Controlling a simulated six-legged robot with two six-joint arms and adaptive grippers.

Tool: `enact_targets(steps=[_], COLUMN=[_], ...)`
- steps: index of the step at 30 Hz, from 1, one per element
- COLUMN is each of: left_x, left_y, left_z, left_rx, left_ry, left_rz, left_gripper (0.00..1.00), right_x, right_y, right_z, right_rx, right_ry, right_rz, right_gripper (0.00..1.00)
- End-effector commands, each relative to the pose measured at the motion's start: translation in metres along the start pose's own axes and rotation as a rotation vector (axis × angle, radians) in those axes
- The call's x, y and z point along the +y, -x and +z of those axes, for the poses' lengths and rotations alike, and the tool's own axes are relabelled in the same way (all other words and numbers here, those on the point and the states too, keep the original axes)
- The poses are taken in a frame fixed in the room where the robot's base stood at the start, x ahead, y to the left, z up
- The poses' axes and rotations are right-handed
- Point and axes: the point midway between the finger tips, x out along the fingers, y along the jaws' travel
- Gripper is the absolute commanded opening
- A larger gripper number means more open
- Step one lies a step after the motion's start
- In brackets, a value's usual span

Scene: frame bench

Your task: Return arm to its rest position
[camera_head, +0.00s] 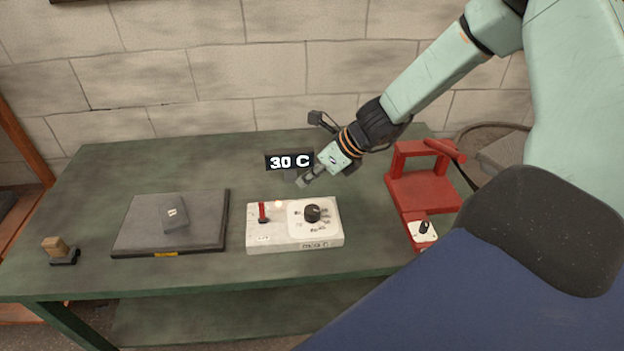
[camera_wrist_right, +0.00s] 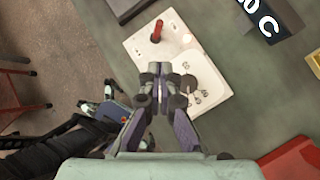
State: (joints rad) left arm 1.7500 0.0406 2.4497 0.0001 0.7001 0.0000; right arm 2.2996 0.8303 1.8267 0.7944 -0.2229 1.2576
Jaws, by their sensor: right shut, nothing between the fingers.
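My right arm comes in from the upper right in the head view. Its gripper (camera_head: 305,181) is above the green bench, just behind the white control box (camera_head: 295,239). The box has a red lever (camera_head: 263,212) and a black knob (camera_head: 312,213). In the right wrist view my right gripper (camera_wrist_right: 163,75) is shut and empty, with its fingertips in front of the box (camera_wrist_right: 184,35). My left gripper is not in view.
The green bench (camera_head: 100,190) holds a dark flat plate (camera_head: 135,225) with a grey block (camera_head: 174,213), and a small wooden-topped piece (camera_head: 56,248) at left. A red fixture (camera_head: 422,190) stands at right. A "30 C" label (camera_head: 289,162) shows behind the box.

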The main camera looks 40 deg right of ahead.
Motion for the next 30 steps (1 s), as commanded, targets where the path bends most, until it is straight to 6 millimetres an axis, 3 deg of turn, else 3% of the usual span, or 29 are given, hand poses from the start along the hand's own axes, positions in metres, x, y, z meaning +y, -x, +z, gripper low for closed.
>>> enact_targets(steps=[23, 26, 29, 30], left_x=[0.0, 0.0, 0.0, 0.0], left_y=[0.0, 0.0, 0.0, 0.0], left_z=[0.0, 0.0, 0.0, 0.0], left_rx=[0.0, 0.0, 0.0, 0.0], left_ry=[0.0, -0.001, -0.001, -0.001], left_rz=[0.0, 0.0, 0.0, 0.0], left_gripper=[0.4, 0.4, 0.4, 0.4], right_x=[0.008, 0.019, 0.041, 0.052], right_y=[-0.003, -0.012, -0.026, -0.031], right_z=[0.004, -0.017, -0.063, -0.087], right_rx=[0.011, 0.084, 0.239, 0.315], right_ry=[0.014, 0.12, 0.379, 0.52], right_rz=[0.001, 0.0, 0.013, 0.03], right_gripper=[0.0, 0.0, 0.0, 0.0])
